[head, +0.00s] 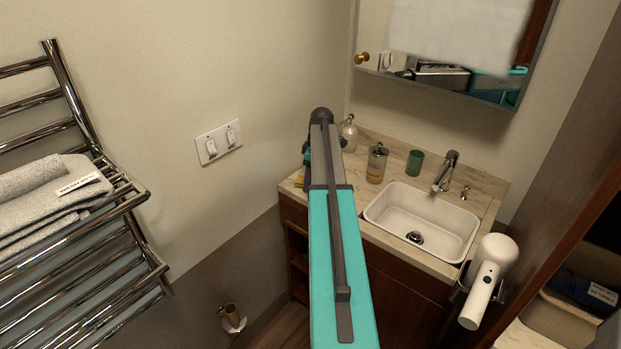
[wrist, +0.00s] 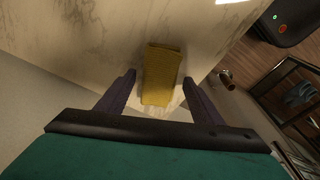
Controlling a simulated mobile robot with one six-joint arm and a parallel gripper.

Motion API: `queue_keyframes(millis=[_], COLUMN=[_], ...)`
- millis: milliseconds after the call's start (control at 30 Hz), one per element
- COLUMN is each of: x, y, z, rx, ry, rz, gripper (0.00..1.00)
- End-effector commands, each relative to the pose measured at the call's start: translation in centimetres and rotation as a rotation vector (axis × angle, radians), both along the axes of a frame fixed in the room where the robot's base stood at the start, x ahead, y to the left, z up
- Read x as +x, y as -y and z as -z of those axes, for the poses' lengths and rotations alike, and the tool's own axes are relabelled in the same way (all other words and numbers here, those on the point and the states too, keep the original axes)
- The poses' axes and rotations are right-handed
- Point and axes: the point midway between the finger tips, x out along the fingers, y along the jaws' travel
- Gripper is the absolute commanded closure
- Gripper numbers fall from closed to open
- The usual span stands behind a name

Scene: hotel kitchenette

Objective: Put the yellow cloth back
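The yellow cloth (wrist: 162,76) lies folded on the pale marble counter (wrist: 110,45) in the wrist view, close to the counter's edge. My gripper (wrist: 159,78) is open, with one dark finger on each side of the cloth and visible gaps between. The cloth does not look gripped. In the head view, only a small yellow bit of the cloth (head: 299,181) shows at the counter's left end. My arm hides much of that corner, and my gripper (head: 306,178) is mostly hidden behind it.
Two soap dispensers (head: 376,163) (head: 348,133), a green cup (head: 415,162) and a tap (head: 446,172) stand along the counter's back. A white sink (head: 425,220) fills its middle. A white hair dryer (head: 488,280) hangs at right. A chrome towel rack (head: 140,240) is at left.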

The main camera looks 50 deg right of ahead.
Motion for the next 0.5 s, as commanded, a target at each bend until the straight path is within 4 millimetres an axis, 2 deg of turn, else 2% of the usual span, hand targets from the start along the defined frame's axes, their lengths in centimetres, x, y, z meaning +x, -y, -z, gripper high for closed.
queue_keyframes(millis=[500], x=[-0.01], y=[0.03], z=[-0.61], rx=[-0.001], ry=[0.0], rz=[0.0], gripper=[0.37])
